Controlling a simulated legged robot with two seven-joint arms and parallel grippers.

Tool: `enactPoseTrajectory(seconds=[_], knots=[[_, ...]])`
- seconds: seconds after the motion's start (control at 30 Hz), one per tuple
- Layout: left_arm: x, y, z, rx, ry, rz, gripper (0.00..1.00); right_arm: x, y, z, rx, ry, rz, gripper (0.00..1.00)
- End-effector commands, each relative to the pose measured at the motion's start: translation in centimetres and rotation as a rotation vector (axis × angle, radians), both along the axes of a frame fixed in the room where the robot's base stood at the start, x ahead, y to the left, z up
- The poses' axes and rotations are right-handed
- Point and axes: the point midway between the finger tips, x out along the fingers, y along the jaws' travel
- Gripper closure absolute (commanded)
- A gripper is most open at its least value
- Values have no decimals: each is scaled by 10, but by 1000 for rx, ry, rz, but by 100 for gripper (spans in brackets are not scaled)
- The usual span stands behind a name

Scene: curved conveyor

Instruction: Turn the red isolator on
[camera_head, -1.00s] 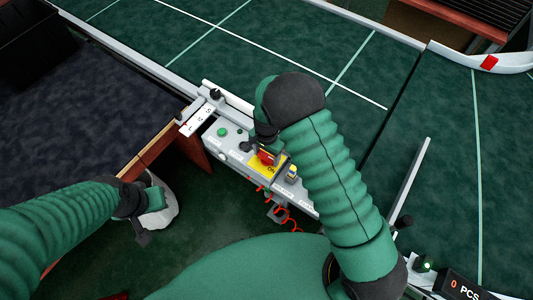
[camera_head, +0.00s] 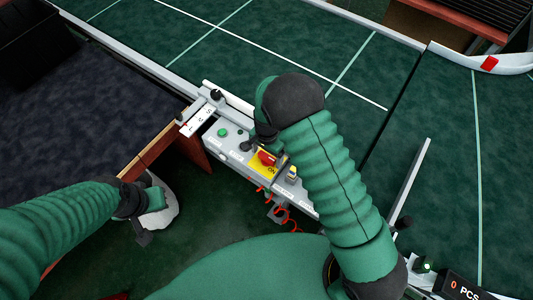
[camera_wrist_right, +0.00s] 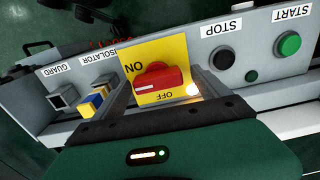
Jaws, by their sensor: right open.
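The red isolator handle (camera_head: 266,158) sits on a yellow plate (camera_head: 257,172) on the grey control panel. In the right wrist view the handle (camera_wrist_right: 158,79) lies roughly level across the picture, with ON at its left end and OFF below its right side. My right gripper (camera_head: 268,146) is open over the isolator. In the wrist view its fingers (camera_wrist_right: 163,88) stand apart on either side of the handle, with nothing seen gripped; I cannot tell whether they touch it. My left gripper (camera_head: 147,212) hangs away to the left; its jaws are unclear.
The panel also carries a green START button (camera_wrist_right: 289,44), a black STOP button (camera_wrist_right: 222,60), a blue and yellow key-like piece (camera_wrist_right: 94,101) and a GUARD switch (camera_wrist_right: 62,98). The green conveyor (camera_head: 300,60) lies behind the panel. A dark-topped table (camera_head: 90,100) stands at left.

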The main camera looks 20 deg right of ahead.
Motion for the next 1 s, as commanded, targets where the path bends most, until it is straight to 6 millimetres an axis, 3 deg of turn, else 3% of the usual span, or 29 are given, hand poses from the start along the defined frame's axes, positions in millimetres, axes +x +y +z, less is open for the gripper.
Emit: enactPoseTrajectory(seconds=[0.13,0.23,0.5,0.7,0.83,1.0], knots=[[0,0,0,0,0,0,100,0,0,7,0,0,1,15],[0,0,0,0,0,0,100,1,0,25,0,-2,1,15],[0,0,2,0,0,0,100,1,1,104,2,-4,2,15],[0,0,3,0,0,0,100,2,1,151,1,-3,1,15],[0,0,3,0,0,0,100,2,1,165,-1,-1,1,15],[0,0,3,0,0,0,100,1,0,168,-1,2,0,15]])
